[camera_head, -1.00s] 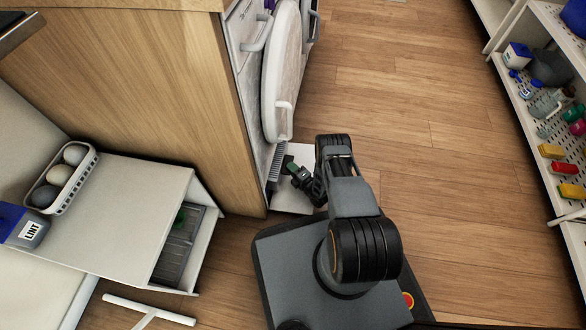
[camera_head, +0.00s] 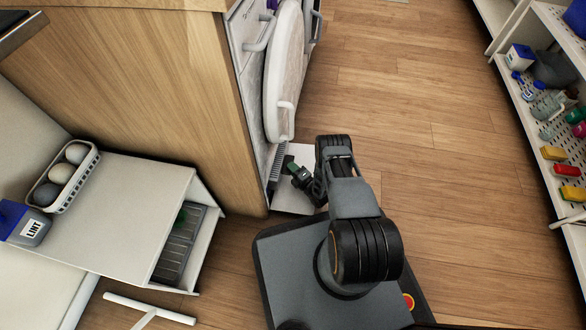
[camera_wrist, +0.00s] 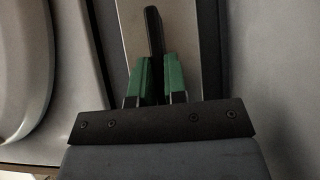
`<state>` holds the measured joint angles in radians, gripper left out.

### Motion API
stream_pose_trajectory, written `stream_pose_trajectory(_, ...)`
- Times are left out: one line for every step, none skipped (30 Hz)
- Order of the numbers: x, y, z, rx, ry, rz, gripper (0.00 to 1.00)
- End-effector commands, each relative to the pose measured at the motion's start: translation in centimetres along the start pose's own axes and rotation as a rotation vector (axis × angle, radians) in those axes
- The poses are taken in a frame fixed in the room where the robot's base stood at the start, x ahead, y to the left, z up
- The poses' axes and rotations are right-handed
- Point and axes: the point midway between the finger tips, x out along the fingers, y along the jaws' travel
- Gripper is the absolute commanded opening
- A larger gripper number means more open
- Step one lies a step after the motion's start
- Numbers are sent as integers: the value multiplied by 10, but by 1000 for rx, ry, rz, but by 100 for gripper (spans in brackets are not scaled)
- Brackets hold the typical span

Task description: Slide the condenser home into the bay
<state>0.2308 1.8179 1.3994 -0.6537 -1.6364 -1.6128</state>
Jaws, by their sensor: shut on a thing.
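The condenser (camera_head: 277,163) shows as a narrow grey finned edge at the low opening of the white machine (camera_head: 250,75). My gripper (camera_head: 291,167) is right beside it, low down at the machine's front. In the wrist view, the green-padded fingers of my gripper (camera_wrist: 156,77) are shut on a black upright handle (camera_wrist: 154,30). A pale flat panel (camera_wrist: 188,20) lies behind the handle. How deep the condenser sits in the bay is hidden by the machine's edge and my gripper.
The round machine door (camera_head: 283,75) stands open above my gripper. A white flap (camera_head: 295,200) lies low beneath it. A wooden side panel (camera_head: 140,90) is to the left, with a white cabinet (camera_head: 120,205). Open wooden floor (camera_head: 430,150) lies to the right.

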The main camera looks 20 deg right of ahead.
Motion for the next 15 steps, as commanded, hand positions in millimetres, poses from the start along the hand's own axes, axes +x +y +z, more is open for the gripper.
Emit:
stream_pose_trajectory(2, 2, 0, 0, 0, 5, 0)
stream_pose_trajectory(2, 2, -1, 0, 0, 5, 0)
stream_pose_trajectory(3, 2, -1, 0, 0, 5, 0)
stream_pose_trajectory(4, 2, -2, 0, 0, 5, 0)
stream_pose_trajectory(4, 2, -2, 0, 0, 5, 0)
stream_pose_trajectory(5, 2, -3, 0, 1, 5, 0)
stream_pose_trajectory(6, 2, -3, 0, 1, 5, 0)
stream_pose_trajectory(6, 2, -4, 0, 2, 5, 0)
stream_pose_trajectory(7, 2, -4, 0, 2, 5, 0)
stream_pose_trajectory(7, 2, -5, 0, 2, 5, 0)
stream_pose_trajectory(8, 2, -5, 0, 1, 5, 0)
stream_pose_trajectory(8, 2, -6, 0, 1, 5, 0)
stream_pose_trajectory(8, 2, -6, 0, 1, 5, 0)
stream_pose_trajectory(8, 2, -6, 0, 1, 5, 0)
stream_pose_trajectory(9, 2, -6, 0, 0, 5, 0)
